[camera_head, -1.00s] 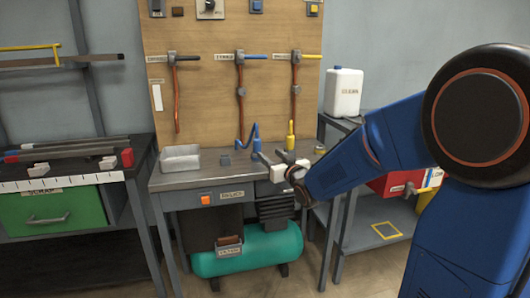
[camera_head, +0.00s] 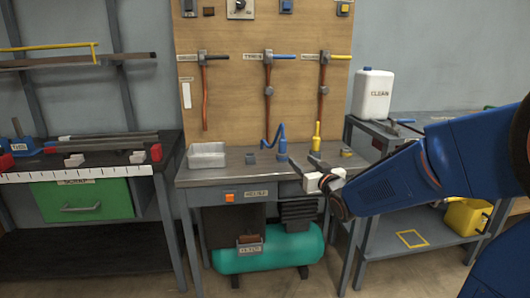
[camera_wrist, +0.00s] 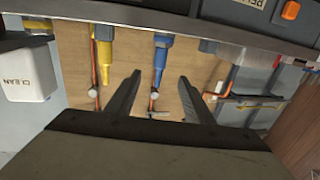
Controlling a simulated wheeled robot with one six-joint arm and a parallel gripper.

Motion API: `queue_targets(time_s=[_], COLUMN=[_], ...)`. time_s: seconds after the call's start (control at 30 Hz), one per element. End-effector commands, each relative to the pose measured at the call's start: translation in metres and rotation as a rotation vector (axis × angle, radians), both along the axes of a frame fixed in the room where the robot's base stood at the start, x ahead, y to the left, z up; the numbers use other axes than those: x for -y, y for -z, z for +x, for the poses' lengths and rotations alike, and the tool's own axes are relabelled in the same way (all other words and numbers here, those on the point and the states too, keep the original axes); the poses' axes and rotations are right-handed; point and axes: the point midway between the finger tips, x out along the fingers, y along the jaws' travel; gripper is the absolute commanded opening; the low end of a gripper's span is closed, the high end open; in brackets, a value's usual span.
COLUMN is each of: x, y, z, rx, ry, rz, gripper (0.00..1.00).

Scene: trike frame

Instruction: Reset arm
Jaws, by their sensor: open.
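My arm reaches in from the right in the head view, and my gripper (camera_head: 314,170) is in front of the right part of the workbench (camera_head: 215,178). In the wrist view my gripper (camera_wrist: 155,95) shows two dark fingers spread apart with nothing between them. Beyond the fingers are a yellow-handled tool (camera_wrist: 104,60) and a blue-handled tool (camera_wrist: 160,60), both apart from the fingers. The wrist picture looks upside down, with the bench edge at its top.
A metal tray (camera_head: 206,155) sits on the bench's left. A white CLEAN jug (camera_head: 373,95) is on the right-hand shelf unit. A teal compressor tank (camera_head: 268,250) lies below. The left bench has a green drawer (camera_head: 85,200).

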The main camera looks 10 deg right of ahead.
Motion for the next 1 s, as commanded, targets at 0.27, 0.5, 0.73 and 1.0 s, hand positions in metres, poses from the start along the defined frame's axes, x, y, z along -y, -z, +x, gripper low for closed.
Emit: queue_targets(time_s=[0.27, 0.5, 0.73, 1.0], x=[0.02, 0.041, 0.049, 0.043], y=[0.01, 0.035, 0.063, 0.092], z=[-0.043, -0.116, -0.206, -0.323], rx=[-0.18, -0.432, -0.684, -0.973], ry=[0.093, 0.179, 0.219, 0.205], rz=[-0.049, -0.086, -0.103, -0.108], gripper=[0.47, 0.47, 0.47, 0.47])
